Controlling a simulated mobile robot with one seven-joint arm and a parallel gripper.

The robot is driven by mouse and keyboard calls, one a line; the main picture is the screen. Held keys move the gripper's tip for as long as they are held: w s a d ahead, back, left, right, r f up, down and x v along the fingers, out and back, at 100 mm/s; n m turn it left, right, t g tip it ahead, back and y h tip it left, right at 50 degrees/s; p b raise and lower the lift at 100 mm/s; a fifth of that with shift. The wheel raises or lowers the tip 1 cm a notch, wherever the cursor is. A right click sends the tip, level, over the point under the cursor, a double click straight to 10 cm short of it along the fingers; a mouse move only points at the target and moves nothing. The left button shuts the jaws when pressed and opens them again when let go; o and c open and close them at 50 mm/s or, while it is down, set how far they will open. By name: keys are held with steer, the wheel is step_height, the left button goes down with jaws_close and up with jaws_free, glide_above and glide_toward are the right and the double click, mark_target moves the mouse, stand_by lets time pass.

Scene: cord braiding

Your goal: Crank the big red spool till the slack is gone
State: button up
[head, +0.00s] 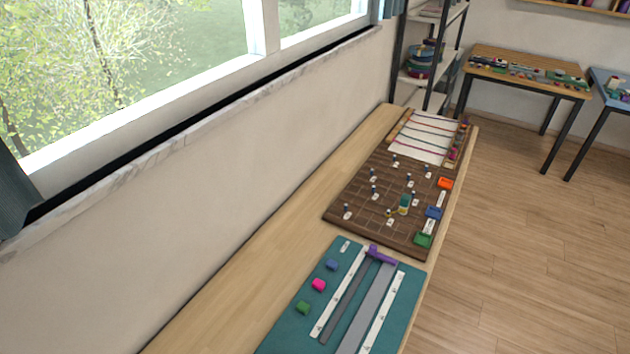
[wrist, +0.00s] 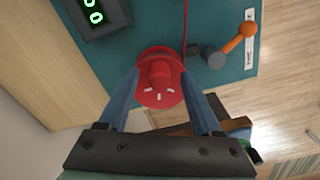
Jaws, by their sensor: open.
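The big red spool (wrist: 159,92) stands on a teal board (wrist: 148,27) in the wrist view, with small white marks on its face. A red cord (wrist: 185,22) runs from it toward the top of the picture. I cannot tell how slack it is. My gripper (wrist: 164,86) is open, one blue-grey finger on each side of the spool. I cannot tell whether the fingers touch it. The spool and my gripper do not show in the head view.
A dark box with green digits (wrist: 95,15) is at upper left in the wrist view. An orange-ended lever (wrist: 240,38) with a grey knob is right of the spool. In the head view, a brown pegboard (head: 355,215) and a teal board (head: 290,327) lie on the bench.

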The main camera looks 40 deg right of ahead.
step_height(320, 180, up, 13)
steer(key=b, duration=0.1)
steer(key=w+r+m+t+y+b, duration=0.15)
steer(key=w+r+m+t, duration=0.4)
steer(key=w+r, duration=0.7)
steer(key=w+d+r+m+t+b, duration=0.1)
steer(key=w+r+t, duration=0.3)
steer(key=r, duration=0.4)
steer(key=w+d+r+m+t+b, duration=0.1)
steer(key=w+r+m+t, duration=0.1)
steer(key=w+r+t, duration=0.45)
steer(key=s+d+r+m+t+b, duration=0.1)
steer(key=s+d+r+m+t, duration=0.15)
steer(key=r, duration=0.75)
steer(key=s+d+r+m+t, duration=0.1)
steer(key=s+r+m+t, duration=0.15)
steer(key=r, duration=0.75)
steer(key=s+d+r+m+t+h+b, duration=0.1)
steer(key=s+d+r+m+t, duration=0.1)
steer(key=s+r+t, duration=0.4)
steer(key=s+r+m, duration=0.1)
steer(key=s+r, duration=0.3)
steer(key=r, duration=0.3)
steer(key=shift+w+h, duration=0.1)
steer(key=shift+h, duration=0.15)
